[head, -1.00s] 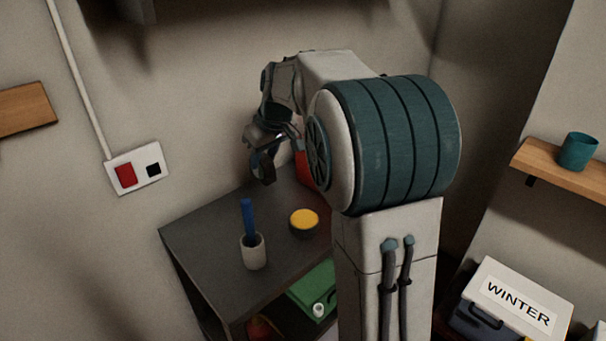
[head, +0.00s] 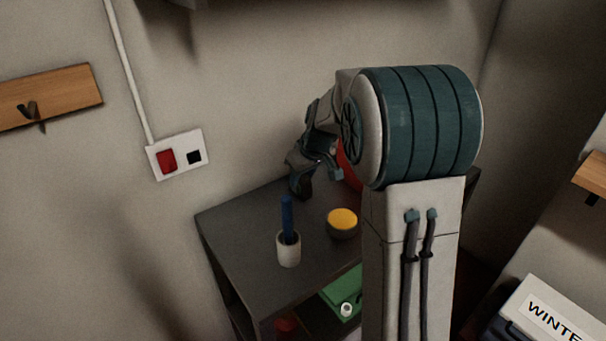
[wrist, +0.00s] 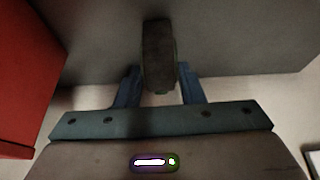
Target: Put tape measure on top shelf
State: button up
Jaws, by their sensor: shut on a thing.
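My gripper (head: 302,176) is low over the back left part of the dark shelf unit's top (head: 240,228), behind a white cup. In the wrist view, my gripper's two blue fingers (wrist: 160,88) are shut on a dark, thick, rounded thing, apparently the tape measure (wrist: 158,55), seen edge-on. In the head view it shows only as a small dark shape under the fingers. I cannot tell whether it touches the top shelf, whose grey surface fills the upper wrist view.
The white cup (head: 288,252) with a blue stick and a round yellow-topped thing (head: 342,222) stand near the front. A red object (wrist: 25,75) is close on the left in the wrist view. A green object (head: 343,292) lies on a lower shelf. A wooden hook rail (head: 60,93) is on the wall.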

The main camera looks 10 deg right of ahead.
jog(key=shift+f, duration=0.2)
jog(key=o, duration=1.2)
jog(key=shift+c, duration=0.2)
jog(key=shift+r, duration=0.1)
jog(key=shift+r, duration=0.1)
jog(key=shift+s+r, duration=0.1)
jog(key=shift+r, duration=0.15)
jog(key=v, duration=1.1)
jog(key=s+a+f+m+h, duration=0.1)
jog(key=s+f, duration=0.3)
jog(key=s, duration=0.8)
jog(key=s+a+f+m+g, duration=0.1)
jog(key=s+f+m, duration=0.2)
jog(key=s, duration=1)
jog(key=shift+s+a+f+m+h, duration=0.2)
jog(key=shift+s+f+m+h, duration=0.1)
jog(key=shift+f+m+h, duration=0.15)
